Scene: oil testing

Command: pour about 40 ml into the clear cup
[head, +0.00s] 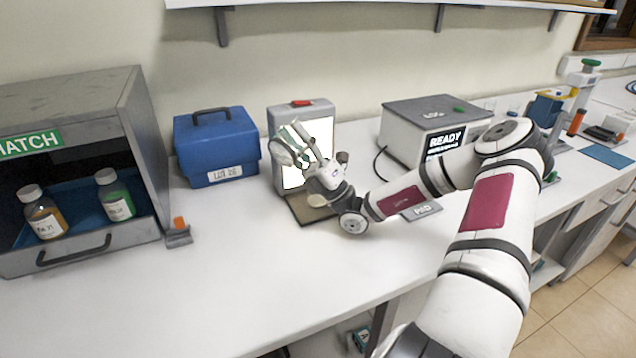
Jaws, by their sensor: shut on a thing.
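My gripper (296,150) is in front of the grey case with the bright white panel, above a brown mat (297,208). It is shut on a small pale, partly clear container (294,133) that looks tilted. The fingers cover much of it, so its contents and exact shape are unclear. A pale rounded thing (317,201) shows low under my wrist at the mat; I cannot tell whether it is the clear cup. No stream of liquid can be made out. An amber bottle (45,218) and a green bottle (117,200), both white-capped, stand in the open grey cabinet at left.
The grey case (321,114) stands behind my gripper, with a blue box (217,147) to its left. A grey machine reading READY (427,125) is behind my forearm. A small sign (422,211) lies beside my arm. The front left of the bench (200,290) is clear.

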